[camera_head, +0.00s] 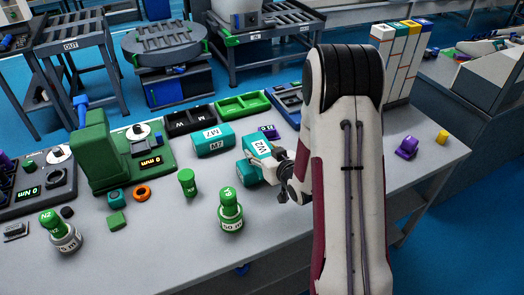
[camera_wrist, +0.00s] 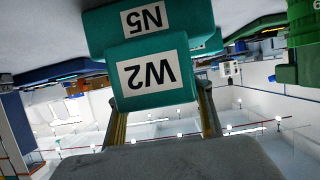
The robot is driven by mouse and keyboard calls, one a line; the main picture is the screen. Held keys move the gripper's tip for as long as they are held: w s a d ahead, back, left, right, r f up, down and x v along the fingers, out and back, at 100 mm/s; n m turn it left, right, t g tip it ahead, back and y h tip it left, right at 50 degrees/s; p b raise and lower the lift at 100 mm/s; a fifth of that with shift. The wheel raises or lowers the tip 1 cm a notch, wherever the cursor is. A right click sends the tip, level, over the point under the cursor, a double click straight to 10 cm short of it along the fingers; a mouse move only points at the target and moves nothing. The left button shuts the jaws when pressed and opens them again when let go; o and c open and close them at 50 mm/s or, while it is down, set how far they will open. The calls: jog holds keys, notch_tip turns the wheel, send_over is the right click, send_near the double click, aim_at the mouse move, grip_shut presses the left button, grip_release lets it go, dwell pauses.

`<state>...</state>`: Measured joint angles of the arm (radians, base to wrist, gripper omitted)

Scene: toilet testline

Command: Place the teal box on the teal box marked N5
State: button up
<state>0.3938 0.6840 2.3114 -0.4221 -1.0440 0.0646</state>
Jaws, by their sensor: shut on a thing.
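The teal box marked W2 (camera_head: 258,146) is in my gripper (camera_head: 281,172), right of the table's middle. In the wrist view, the W2 box (camera_wrist: 150,84) sits between the two fingers of my gripper (camera_wrist: 163,100), its label upside down. The teal box marked N5 (camera_wrist: 97,29) shows right beyond it in the wrist view, whose picture is upside down, so N5 lies below W2. In the head view a teal part (camera_head: 247,173) shows under W2, probably N5; its label is hidden there. I cannot tell whether the boxes touch.
A teal box marked M7 (camera_head: 212,140) lies just left of W2. A black bin (camera_head: 190,121) and a green bin (camera_head: 243,105) stand behind. Green-topped weights (camera_head: 230,212) and a green cylinder (camera_head: 187,182) stand in front and left. My arm hides table space to the right.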

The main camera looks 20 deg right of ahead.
jog(key=o, duration=1.3)
jog(key=shift+r, duration=0.15)
jog(key=shift+v, duration=3.75)
jog(key=shift+r, duration=0.1)
